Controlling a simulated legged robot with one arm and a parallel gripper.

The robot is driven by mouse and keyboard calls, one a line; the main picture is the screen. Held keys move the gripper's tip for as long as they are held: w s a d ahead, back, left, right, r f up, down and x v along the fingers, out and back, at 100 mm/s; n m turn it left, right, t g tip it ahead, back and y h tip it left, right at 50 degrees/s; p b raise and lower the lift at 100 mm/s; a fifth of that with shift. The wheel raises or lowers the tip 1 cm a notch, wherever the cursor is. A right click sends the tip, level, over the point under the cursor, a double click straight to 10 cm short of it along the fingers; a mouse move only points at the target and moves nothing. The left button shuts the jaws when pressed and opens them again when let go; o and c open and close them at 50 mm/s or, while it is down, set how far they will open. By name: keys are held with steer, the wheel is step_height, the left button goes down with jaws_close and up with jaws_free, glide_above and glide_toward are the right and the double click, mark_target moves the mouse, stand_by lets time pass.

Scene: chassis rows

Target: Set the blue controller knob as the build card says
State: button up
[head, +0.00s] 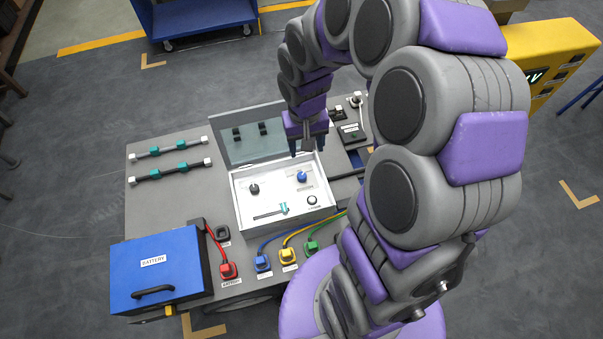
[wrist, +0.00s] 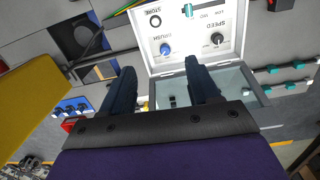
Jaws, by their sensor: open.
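The blue knob (head: 302,176) sits on the white panel of the open controller box (head: 240,216), right of a black knob (head: 254,188). The knob's exact pointer direction is too small to tell. My gripper (head: 308,152) hangs over the back of the box, pointing down, fingers apart and empty. In the wrist view my gripper (wrist: 160,68) has the blue knob beyond its fingertips, not touching. No readable build card shows.
The panel also has a teal slider (head: 283,208) and a round STORE button (head: 312,199). The raised lid (head: 240,150) stands behind, close to my gripper. A blue battery box (head: 190,262) and coloured plugs (head: 263,262) lie in front. A yellow cabinet (head: 550,50) stands right.

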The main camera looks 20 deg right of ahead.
steer(key=m+b, duration=0.1)
glide_above(302, 174)
step_height(302, 174, down, 12)
steer(key=shift+t, duration=0.3)
step_height(302, 174, down, 18)
steer(key=b, duration=0.3)
steer(key=shift+a+r+b, duration=0.1)
steer(key=shift+b, duration=0.25)
steer(key=c, duration=1)
